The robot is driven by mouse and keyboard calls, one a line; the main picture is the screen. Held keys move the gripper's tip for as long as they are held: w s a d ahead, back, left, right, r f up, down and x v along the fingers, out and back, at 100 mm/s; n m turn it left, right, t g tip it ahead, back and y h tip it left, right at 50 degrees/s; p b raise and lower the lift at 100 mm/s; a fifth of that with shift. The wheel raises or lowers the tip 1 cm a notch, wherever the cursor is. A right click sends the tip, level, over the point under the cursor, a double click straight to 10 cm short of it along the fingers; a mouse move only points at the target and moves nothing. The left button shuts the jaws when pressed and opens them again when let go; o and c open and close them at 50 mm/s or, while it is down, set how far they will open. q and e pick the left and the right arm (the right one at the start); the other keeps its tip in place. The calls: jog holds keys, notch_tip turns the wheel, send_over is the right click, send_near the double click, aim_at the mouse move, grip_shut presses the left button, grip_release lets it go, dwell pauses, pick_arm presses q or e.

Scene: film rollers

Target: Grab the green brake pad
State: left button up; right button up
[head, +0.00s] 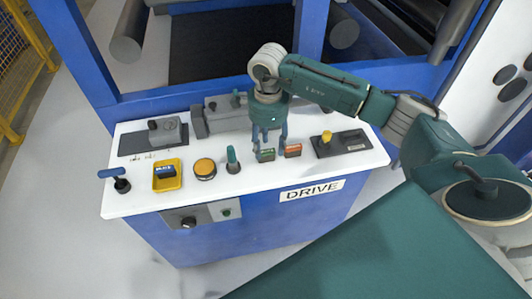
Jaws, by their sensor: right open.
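The green brake pad (266,155) is a small dark green block on the white top of the console (225,182), near its front edge. My right gripper (268,141) points down from above, with its two fingers apart and the green pad close below and between them in the picture. I cannot tell whether the fingers touch the pad. A red pad (293,150) stands just right of the green one, close to the right finger. My left gripper is out of view.
Left of the pad stand a dark green knob (233,160), an orange button (204,168), a yellow tray (167,175) and a lever (120,182). A black control with a yellow knob (327,137) is at right. Blue frame posts (310,35) rise behind.

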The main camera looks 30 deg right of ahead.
aim_at(267, 153)
jog(key=shift+a+f, duration=0.1)
jog(key=shift+f, duration=0.25)
jog(key=f, duration=0.1)
jog(key=f+p, duration=0.1)
jog(key=f, duration=0.1)
jog(key=f+p, duration=0.1)
jog(key=shift+w+f, duration=0.25)
jog(key=shift+f, duration=0.1)
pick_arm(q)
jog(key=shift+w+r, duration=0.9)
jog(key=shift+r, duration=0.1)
pick_arm(e)
grip_shut()
